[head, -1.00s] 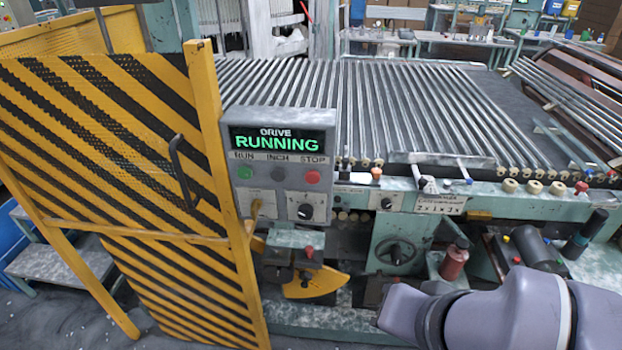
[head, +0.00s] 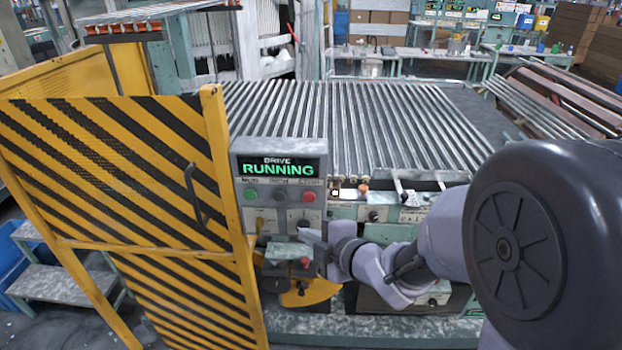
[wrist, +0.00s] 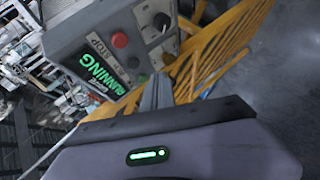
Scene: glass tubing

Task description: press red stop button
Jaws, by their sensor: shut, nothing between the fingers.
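The red stop button (head: 309,196) is on the grey control box (head: 243,209), at the right of its button row under the STOP label. The display (head: 279,168) above reads DRIVE RUNNING in green. In the wrist view the red button (wrist: 120,40) shows tilted on the box face, beyond my fingers. My gripper (head: 304,234) is shut and empty, a little below the red button in the head view. In the wrist view its closed fingertips (wrist: 158,78) appear apart from the red button, lower and to its right.
A green button (head: 250,194) and a dark button (head: 279,195) share the row. The yellow-and-black striped guard (head: 120,170) stands at the left. A roller bed (head: 350,120) lies behind. Another red knob (head: 304,262) sits below the box.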

